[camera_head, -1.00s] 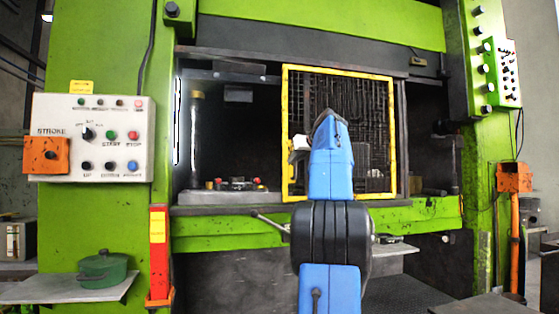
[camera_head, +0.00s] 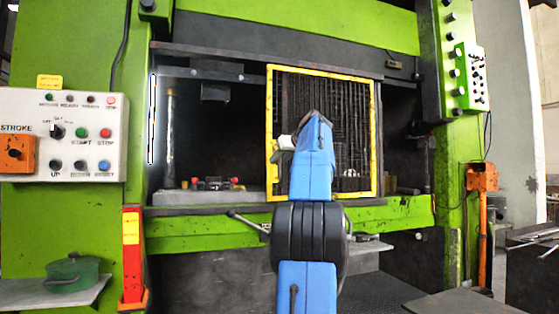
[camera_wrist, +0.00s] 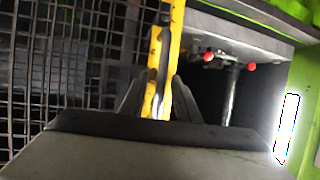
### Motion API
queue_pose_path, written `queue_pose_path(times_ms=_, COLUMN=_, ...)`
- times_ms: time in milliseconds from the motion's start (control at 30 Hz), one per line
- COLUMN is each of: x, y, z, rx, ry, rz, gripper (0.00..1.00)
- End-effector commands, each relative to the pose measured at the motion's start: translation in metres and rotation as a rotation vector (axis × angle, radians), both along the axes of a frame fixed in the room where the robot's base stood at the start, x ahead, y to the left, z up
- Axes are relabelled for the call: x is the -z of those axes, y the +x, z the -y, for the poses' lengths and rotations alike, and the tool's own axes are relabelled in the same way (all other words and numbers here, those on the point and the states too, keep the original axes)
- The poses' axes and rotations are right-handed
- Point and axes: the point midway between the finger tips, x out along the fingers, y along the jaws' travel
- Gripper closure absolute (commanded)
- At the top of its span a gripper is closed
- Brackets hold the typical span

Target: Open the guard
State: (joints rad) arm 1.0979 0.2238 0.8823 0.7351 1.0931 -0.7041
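The guard (camera_head: 345,128) is a dark mesh panel in a yellow frame. It stands upright across the right part of the press opening, and the left part of the opening is uncovered. My gripper (camera_head: 281,155) is at the guard's left upright, partly hidden by my blue arm in the head view. In the wrist view, the fingers of my gripper (camera_wrist: 158,97) lie on both sides of the yellow upright of the guard (camera_wrist: 176,25), close against it. A grey metal piece, seemingly a handle, runs along the upright between them.
A control panel (camera_head: 62,135) with buttons is on the green column at left. A green pot (camera_head: 72,273) stands on a shelf below it. Red-knobbed parts (camera_head: 215,184) sit on the press bed behind the opening. A lever (camera_head: 247,222) sticks out under the opening.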

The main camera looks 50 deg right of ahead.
Motion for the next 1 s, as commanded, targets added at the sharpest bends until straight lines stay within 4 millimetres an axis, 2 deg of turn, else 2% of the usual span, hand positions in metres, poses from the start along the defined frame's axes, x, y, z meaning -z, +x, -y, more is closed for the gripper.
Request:
queue_pose_path(times_ms=133, x=-0.001, y=-0.002, z=-0.001, rx=0.000, ry=0.000, rz=0.001, gripper=0.71)
queue_pose_path(times_ms=267, x=-0.006, y=-0.013, z=-0.006, rx=0.001, ry=-0.001, rz=0.001, gripper=0.71)
queue_pose_path(times_ms=800, x=-0.046, y=-0.103, z=-0.042, rx=0.004, ry=-0.002, rz=0.000, gripper=0.71)
queue_pose_path(times_ms=1000, x=-0.058, y=-0.131, z=-0.054, rx=0.003, ry=0.000, rz=0.000, gripper=0.71)
